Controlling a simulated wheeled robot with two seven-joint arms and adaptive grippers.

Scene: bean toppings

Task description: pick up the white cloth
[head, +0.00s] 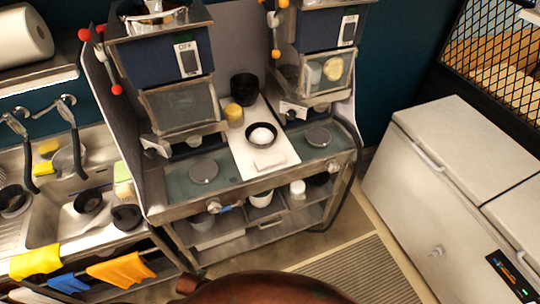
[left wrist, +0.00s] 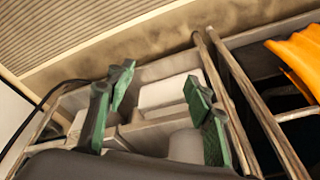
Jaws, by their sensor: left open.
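A small flat white piece that looks like a folded cloth (head: 268,160) lies on a white board (head: 244,165) on the counter, in front of a dark bowl (head: 261,134) with white contents. I cannot tell for certain that it is cloth. A whitish edge shows at the lower left of the head view, too cut off to identify. My left gripper (left wrist: 158,88) shows in the left wrist view, its green-padded fingers open and apart. A pale boxy thing (left wrist: 168,93) shows beyond the fingers, with no visible contact. My right gripper is in neither view.
Yellow (head: 36,261), blue (head: 68,283) and orange (head: 121,269) cloths hang on a rail below the sink. An orange cloth (left wrist: 298,60) shows in the left wrist view. Shelves (head: 235,260) sit under the counter. A white chest freezer (head: 440,160) stands at right.

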